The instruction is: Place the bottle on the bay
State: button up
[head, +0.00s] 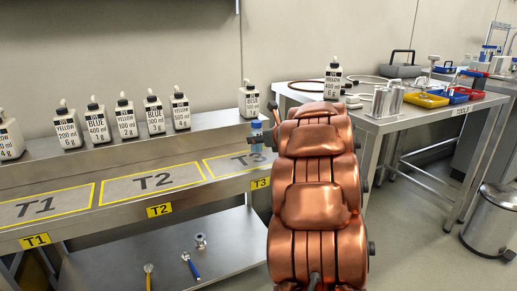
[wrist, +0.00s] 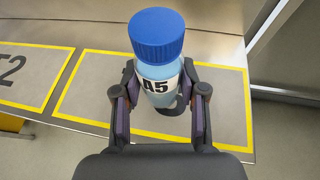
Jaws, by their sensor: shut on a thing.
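The bottle (wrist: 158,75) is light blue with a blue cap and a label reading A5. In the wrist view my gripper (wrist: 160,98) is shut on it, a finger on each side, and it looks upright. It is over the yellow-outlined bay T3 (wrist: 228,88); I cannot tell whether its base touches the surface. In the head view the bottle (head: 256,135) shows as a small blue piece beside my copper arm, above bay T3 (head: 228,165). My arm hides the gripper there. Bays T2 (head: 150,182) and T1 (head: 45,207) are empty.
Several white bottles with black labels (head: 125,118) stand on the raised shelf behind the bays. A side table (head: 380,122) at right holds metal cans (head: 388,99), colored trays and another white bottle (head: 333,80). A bin (head: 490,220) stands at far right. Tools lie on the lower shelf (head: 225,250).

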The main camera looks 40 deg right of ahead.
aim_at(260, 147)
jog(key=shift+f+b, duration=0.8)
jog(key=shift+f, duration=0.85)
jog(key=shift+f+b, duration=0.3)
jog(key=o, duration=1.2)
jog(key=shift+r, duration=0.1)
jog(key=shift+c, duration=0.2)
jog(key=shift+r+p, duration=0.25)
jog(key=shift+p, duration=0.15)
jog(key=p+v, duration=0.1)
jog(key=v, duration=1)
jog(key=shift+s+p, duration=0.4)
jog(key=shift+s, duration=0.05)
jog(key=shift+a, duration=0.1)
